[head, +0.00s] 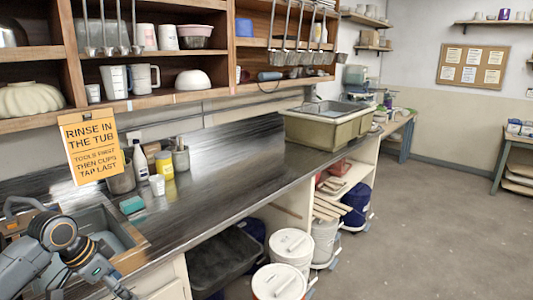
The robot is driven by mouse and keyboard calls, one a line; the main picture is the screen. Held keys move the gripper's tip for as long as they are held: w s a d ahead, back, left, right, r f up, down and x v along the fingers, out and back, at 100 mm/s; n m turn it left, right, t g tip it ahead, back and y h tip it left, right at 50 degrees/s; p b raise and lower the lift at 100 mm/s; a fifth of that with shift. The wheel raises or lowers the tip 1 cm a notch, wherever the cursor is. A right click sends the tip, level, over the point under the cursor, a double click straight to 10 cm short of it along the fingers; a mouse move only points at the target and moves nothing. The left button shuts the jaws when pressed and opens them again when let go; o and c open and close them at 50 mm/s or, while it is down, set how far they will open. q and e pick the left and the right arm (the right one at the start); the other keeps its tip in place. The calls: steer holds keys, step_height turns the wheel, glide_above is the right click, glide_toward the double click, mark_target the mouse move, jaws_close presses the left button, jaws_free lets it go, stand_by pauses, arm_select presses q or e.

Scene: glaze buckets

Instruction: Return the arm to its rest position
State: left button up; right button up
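Part of my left arm (62,240) shows in the lower left corner of the head view, bent in front of the small sink (125,232). Its lower links run down to the bottom edge of the picture. I cannot make out gripper fingers on it. My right arm and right gripper are not in the picture.
A dark counter (225,165) runs along the wall, with a large tub (325,127) farther back. A yellow sign (91,146) hangs over the sink. White lidded buckets (290,247) and a black bin (225,262) stand below. The floor (425,235) at right is clear.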

arm_select(q)
step_height(320, 180, down, 30)
steer(key=s+a+n+t+y, duration=0.1)
steer(key=s+n+y, duration=0.1)
steer(key=n, duration=0.3)
steer(key=s+f+n, duration=0.1)
steer(key=s+f, duration=0.6)
steer(key=f, duration=0.4)
steer(key=s+d+f+g+y+b, duration=0.1)
steer(key=s+d+f, duration=0.1)
steer(key=s+f, duration=0.65)
steer(key=s+d+f+g, duration=0.1)
steer(key=s+d+f, duration=0.1)
steer(key=s+f, duration=0.65)
steer(key=s+d+f, duration=0.1)
steer(key=s+d, duration=0.2)
steer(key=s, duration=0.8)
steer(key=s+d+f+g, duration=0.1)
steer(key=s+d, duration=0.3)
steer(key=s, duration=0.7)
steer(key=shift+f, duration=0.55)
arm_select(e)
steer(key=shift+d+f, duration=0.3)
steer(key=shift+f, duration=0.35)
arm_select(q)
steer(key=shift+w+d, duration=0.1)
